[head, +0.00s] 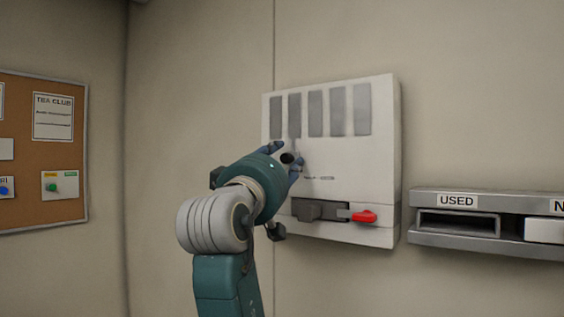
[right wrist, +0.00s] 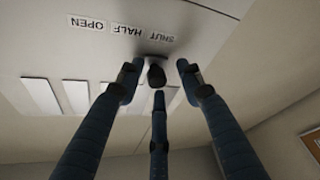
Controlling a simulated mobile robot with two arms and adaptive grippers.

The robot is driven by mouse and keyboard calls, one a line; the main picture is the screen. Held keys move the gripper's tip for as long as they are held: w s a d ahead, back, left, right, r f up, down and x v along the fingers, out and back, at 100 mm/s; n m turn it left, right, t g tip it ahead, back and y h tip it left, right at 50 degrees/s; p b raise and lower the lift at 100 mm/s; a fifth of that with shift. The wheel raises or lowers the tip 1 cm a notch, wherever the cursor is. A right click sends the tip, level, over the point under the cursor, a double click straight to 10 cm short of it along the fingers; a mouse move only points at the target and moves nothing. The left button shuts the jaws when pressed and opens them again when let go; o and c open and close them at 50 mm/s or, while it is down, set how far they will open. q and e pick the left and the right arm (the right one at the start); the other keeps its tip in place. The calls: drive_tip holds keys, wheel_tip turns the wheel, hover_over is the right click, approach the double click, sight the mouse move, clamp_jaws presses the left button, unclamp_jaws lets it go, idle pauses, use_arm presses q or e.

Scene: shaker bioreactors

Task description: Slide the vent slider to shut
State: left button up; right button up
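The vent panel (head: 345,155) is a white box on the wall with several grey upright slats in its upper part. In the right wrist view it appears upside down, with labels OPEN, HALF and SHUT (right wrist: 160,36). The dark slider knob (right wrist: 156,75) stands out from it, close to the SHUT label. My right gripper (head: 291,158) is in front of the panel's left half and hides the knob in the head view. In the right wrist view its three fingers (right wrist: 158,82) are spread around the knob, with gaps on both sides. My left gripper is out of view.
Low on the panel are a grey block (head: 318,211) and a red handle (head: 364,216). A metal shelf marked USED (head: 425,240) is on the wall at the right. A cork board (head: 50,205) hangs at the left. The wall between board and panel is bare.

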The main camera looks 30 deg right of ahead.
drive_tip(key=v, duration=1.2)
drive_tip(key=shift+r, duration=0.1)
